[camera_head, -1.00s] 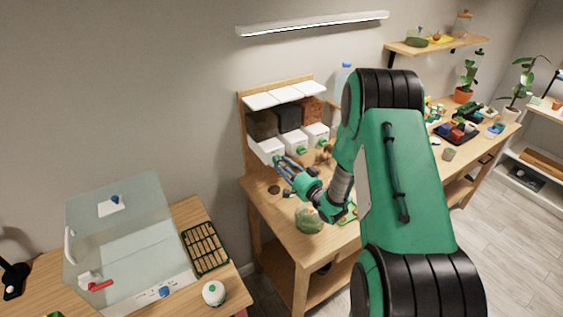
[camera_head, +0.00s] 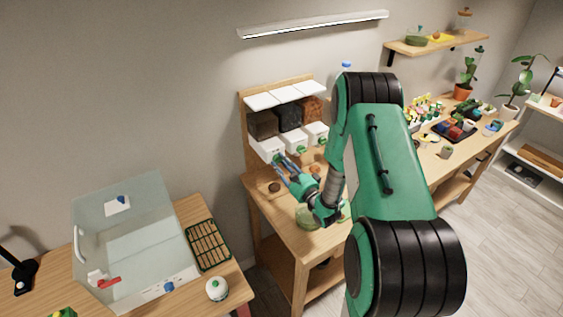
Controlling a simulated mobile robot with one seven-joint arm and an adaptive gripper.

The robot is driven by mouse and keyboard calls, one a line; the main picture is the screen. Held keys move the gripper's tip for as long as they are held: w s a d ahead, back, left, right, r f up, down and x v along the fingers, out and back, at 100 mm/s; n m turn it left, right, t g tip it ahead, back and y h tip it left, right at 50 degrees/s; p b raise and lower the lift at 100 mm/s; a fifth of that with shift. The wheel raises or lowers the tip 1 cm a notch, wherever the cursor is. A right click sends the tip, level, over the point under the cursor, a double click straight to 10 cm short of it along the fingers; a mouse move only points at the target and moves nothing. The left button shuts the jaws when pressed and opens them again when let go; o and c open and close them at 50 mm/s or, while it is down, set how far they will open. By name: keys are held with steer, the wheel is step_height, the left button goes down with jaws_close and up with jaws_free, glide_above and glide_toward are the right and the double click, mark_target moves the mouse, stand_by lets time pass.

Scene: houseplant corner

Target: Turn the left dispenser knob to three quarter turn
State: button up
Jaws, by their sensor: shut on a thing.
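The dispenser (camera_head: 246,110) stands at the back of the wooden bench, with three white-lidded bins side by side on a wooden back. The left bin's white front (camera_head: 266,148) faces my gripper (camera_head: 279,160). My gripper is shut at the left dispenser knob, on that front; the fingers hide most of the knob, so its angle cannot be read. The middle knob (camera_head: 302,149) and the right knob (camera_head: 321,141) are green and stand clear to the right of my gripper.
A green rounded thing (camera_head: 306,219) sits on the bench below my wrist. A clear-walled box (camera_head: 135,240) and a green tray (camera_head: 208,246) occupy the left table.

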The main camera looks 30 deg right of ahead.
steer(key=shift+d+r+m+h+p, duration=0.1)
steer(key=shift+d+m+h+p, duration=0.05)
steer(key=shift+m, duration=0.55)
steer(key=shift+d+r+m+h+p, duration=0.1)
steer(key=shift+m+h+p, duration=0.05)
steer(key=shift+m, duration=0.55)
steer(key=shift+f, duration=0.1)
steer(key=o, duration=1.1)
steer(key=shift+f, duration=0.1)
steer(key=shift+a, duration=0.1)
steer(key=shift+s, duration=0.1)
steer(key=s, duration=0.7)
steer(key=s+f, duration=0.1)
steer(key=s, duration=0.3)
steer(key=shift+s, duration=0.35)
